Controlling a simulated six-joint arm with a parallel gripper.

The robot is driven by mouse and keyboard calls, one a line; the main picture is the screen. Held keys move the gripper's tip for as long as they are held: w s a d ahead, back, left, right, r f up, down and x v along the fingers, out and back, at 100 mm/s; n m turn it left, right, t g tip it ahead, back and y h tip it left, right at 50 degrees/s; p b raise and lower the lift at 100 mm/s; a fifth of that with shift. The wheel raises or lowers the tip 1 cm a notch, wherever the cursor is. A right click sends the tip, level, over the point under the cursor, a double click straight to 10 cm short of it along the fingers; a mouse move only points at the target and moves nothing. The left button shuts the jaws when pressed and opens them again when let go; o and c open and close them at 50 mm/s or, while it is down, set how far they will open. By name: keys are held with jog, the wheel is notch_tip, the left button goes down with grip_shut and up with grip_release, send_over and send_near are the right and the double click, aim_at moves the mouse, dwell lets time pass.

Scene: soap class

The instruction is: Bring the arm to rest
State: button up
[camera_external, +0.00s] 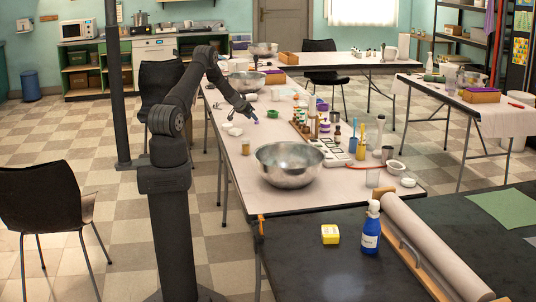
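My arm (183,95) rises from a dark column at the left. It bends over at the top and reaches down over the long light-topped table (213,125). My gripper (251,115) is small and dark at the arm's end, low over the table's left part. A small blue spot shows at its tips; I cannot tell whether it is a held thing or part of the gripper. Whether the fingers are open or shut is too small to see.
A large metal bowl (288,164), an amber jar (246,147) and small white dishes (235,131) stand near the gripper. Several bottles and jars line the table's middle. A blue bottle (371,228) and yellow block (330,234) stand on the dark front table. Chairs stand left.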

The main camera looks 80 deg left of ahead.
aim_at(254, 124)
jog(key=x, duration=0.3)
jog(key=shift+f, duration=0.2)
jog(key=shift+r, duration=1.05)
jog(key=shift+f, duration=0.1)
